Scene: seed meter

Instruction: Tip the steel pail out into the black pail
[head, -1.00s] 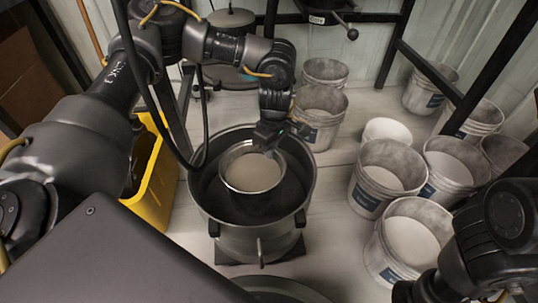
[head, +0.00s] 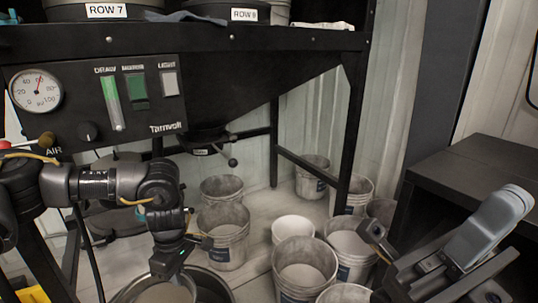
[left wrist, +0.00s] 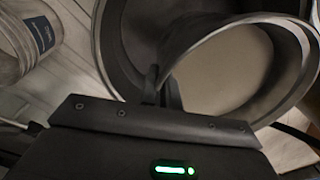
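The steel pail (head: 165,292) is at the bottom edge of the head view, cut off by the frame, with pale tan material inside.
Several whitish buckets, including one with pale contents (head: 305,275), stand on the floor right of the pot. A black machine frame with a gauge (head: 35,90) and hopper (head: 255,105) rises behind. A dark cabinet (head: 470,170) stands at right.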

